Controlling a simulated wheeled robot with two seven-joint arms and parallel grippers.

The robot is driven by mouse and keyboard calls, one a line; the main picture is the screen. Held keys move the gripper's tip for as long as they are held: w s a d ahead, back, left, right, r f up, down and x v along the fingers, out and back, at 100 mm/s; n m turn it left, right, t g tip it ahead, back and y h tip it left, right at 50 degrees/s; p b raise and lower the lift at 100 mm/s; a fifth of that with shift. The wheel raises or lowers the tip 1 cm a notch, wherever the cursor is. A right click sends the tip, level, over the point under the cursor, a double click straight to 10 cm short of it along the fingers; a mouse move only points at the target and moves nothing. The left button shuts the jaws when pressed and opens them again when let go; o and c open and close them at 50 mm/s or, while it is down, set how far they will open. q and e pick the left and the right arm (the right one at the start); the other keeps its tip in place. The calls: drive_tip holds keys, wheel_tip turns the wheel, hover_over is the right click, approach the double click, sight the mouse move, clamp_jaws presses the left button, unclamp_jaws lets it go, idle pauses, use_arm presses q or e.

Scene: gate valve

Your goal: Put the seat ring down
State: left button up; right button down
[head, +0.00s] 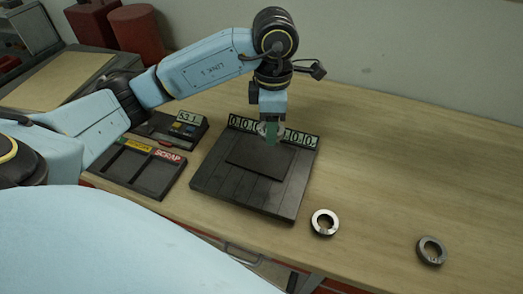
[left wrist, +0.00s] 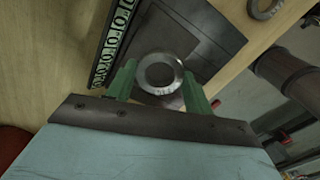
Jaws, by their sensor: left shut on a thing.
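My left gripper (head: 270,131) is shut on a metal seat ring (left wrist: 160,73), a grey ring with a round hole, held between its green fingers. In the head view the fingers mostly hide this ring. The gripper points down over the back part of a dark flat device (head: 212,184) with a raised plate (head: 258,158) and a row of digits along its far edge. I cannot tell whether the ring touches the device. My right gripper is not in view.
Two other rings lie on the wooden table: a bright one (head: 325,222) right of the device and a darker one (head: 432,250) farther right. A dark sorting tray (head: 140,168) with a SCRAP label and a small display unit (head: 186,124) stand left. The back right table is clear.

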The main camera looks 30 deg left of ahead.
sight(262, 155)
use_arm(q)
drive_tip(key=n, duration=0.2)
drive_tip(key=r+n, duration=0.1)
drive_tip(key=n, duration=0.1)
drive_tip(key=a+n, duration=0.1)
drive_tip(key=n, duration=0.2)
drive_tip(key=shift+s+a+r+p, duration=0.1)
drive_tip(key=shift+s+r+p, duration=0.1)
drive_tip(key=shift+p, duration=0.2)
drive_tip(key=n, duration=0.3)
drive_tip(key=a+n, duration=0.1)
drive_tip(key=n, duration=0.1)
drive_tip(key=shift+s+r, duration=0.1)
drive_tip(key=shift+r, duration=0.25)
drive_tip(key=shift+f+n, duration=0.25)
drive_tip(key=shift+n, duration=0.15)
wheel_tip(262, 155, down, 10)
drive_tip(key=shift+r, duration=0.25)
drive_tip(key=shift+f, duration=0.2)
drive_tip(key=o, duration=1.1)
